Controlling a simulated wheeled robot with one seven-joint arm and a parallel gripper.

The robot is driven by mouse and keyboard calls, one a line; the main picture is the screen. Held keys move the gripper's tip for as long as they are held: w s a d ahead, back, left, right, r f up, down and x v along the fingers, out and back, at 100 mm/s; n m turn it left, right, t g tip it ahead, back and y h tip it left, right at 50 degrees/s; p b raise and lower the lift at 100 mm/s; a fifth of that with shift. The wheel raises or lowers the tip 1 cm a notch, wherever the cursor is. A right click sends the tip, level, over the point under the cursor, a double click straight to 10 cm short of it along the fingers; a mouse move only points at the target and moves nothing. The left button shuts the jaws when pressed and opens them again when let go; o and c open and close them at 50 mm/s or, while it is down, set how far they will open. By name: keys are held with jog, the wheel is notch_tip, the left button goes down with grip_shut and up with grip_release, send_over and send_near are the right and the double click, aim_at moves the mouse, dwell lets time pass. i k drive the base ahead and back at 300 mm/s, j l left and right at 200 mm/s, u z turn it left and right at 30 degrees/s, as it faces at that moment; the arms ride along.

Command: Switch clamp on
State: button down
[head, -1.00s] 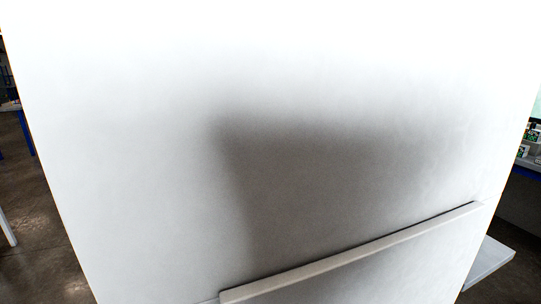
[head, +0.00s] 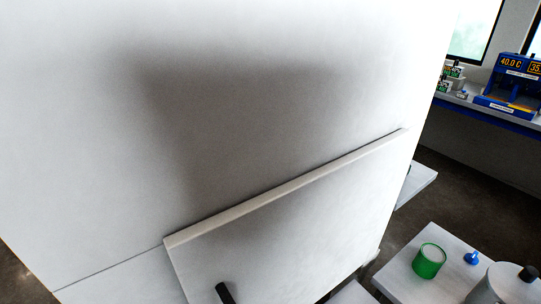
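No clamp or clamp switch can be made out in the head view. A blue device (head: 508,88) with orange digits, one reading 40.0 C, stands on the bench at the far right. Its labels are too small to read, and its right side is cut off by the picture edge. My gripper is not in view.
A large white cabinet-like body (head: 230,130) with a raised panel (head: 300,235) and a black handle (head: 224,293) fills most of the view. At lower right, a white table (head: 400,272) bears a green cup (head: 429,262), a blue item (head: 472,258) and a pale lidded pot (head: 503,286).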

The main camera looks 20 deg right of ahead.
aim_at(472, 259)
jog(key=z, duration=1.35)
jog(key=i+j, duration=0.2)
jog(key=j, duration=0.2)
jog(key=i+j, duration=0.15)
jog(key=j, duration=0.25)
